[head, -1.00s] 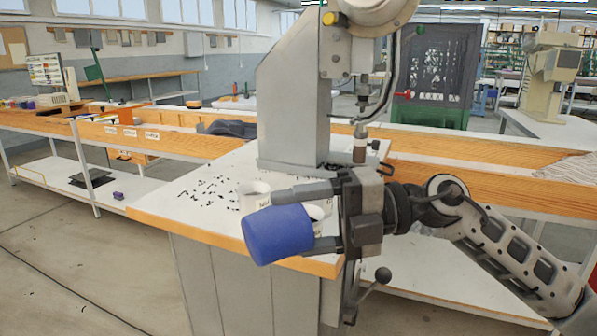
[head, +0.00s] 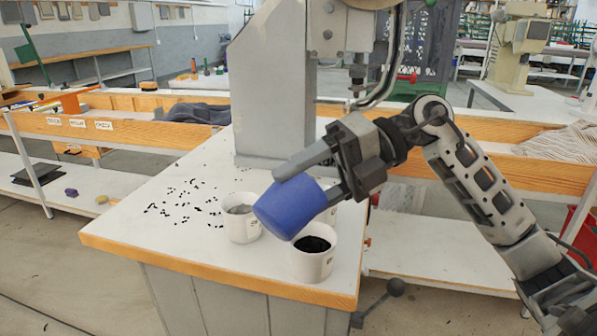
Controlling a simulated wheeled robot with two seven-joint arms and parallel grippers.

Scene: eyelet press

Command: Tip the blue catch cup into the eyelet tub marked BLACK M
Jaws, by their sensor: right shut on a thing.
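My right gripper (head: 306,186) is shut on the blue catch cup (head: 292,208) and holds it tilted above the table, one end down to the left. The cup's mouth and inside are not visible. A white tub (head: 313,266) with black contents stands in front, just below and right of the cup. A second white tub (head: 242,230) with greyish contents stands left of the cup. A third white tub (head: 331,214) is mostly hidden behind the cup. The tubs' labels are too small to read. My left gripper is not in view.
The white table (head: 130,232) has a wooden front edge. Black eyelets (head: 185,205) lie scattered left of the tubs. The grey press (head: 275,85) stands behind them, its head overhanging near my right arm. The table's front left is clear.

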